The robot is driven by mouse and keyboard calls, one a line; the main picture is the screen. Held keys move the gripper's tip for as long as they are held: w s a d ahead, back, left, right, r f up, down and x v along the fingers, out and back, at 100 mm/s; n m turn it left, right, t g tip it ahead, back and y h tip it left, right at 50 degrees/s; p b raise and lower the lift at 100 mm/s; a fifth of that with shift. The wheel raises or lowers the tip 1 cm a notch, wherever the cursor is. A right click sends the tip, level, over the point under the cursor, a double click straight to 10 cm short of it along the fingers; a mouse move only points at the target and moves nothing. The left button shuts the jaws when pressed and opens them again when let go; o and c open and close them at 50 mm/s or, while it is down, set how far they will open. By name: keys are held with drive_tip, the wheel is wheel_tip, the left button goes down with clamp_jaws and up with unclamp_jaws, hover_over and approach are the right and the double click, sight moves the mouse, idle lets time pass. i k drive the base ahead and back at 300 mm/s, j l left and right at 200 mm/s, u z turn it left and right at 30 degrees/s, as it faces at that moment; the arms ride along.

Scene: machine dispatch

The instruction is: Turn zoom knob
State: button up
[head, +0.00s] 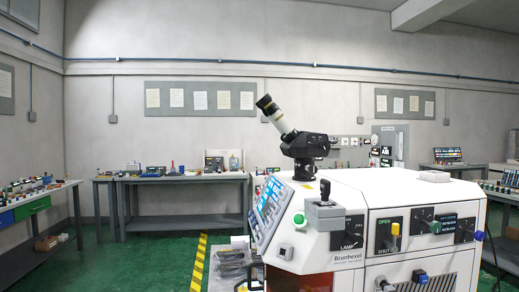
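A white machine (350,255) labelled Brunhexel stands at the right. A black and white eyepiece tube (285,122) rises from a black head (308,147) on its top. The front carries a LAMP knob (348,231), a SHUTTER panel with a yellow-tipped lever (395,231), and a black control (425,216) farther right. A black upright lever (324,189) stands on a grey box at the near corner. I cannot tell which control is the zoom knob; the small labels are unreadable. My gripper is not in view.
A slanted blue screen panel (270,208) and a green button (299,219) are on the machine's left side. Dark items (233,265) lie low beside it. Workbenches (190,180) line the back wall. Green floor (150,262) with a yellow-black stripe (198,265) is clear at the left.

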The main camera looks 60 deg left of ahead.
sight(322, 145)
drive_tip(key=i+l+u, duration=0.15)
drive_tip(key=u, duration=0.3)
drive_tip(key=i+l+u, duration=0.25)
drive_tip(key=u, duration=0.25)
drive_tip(key=i+l+u, duration=0.25)
drive_tip(key=u, duration=0.2)
drive_tip(key=i+l+u, duration=0.1)
drive_tip(key=l+u, duration=1)
drive_tip(key=i+l+u, duration=0.1)
drive_tip(key=l+u, duration=0.15)
drive_tip(key=l, duration=0.1)
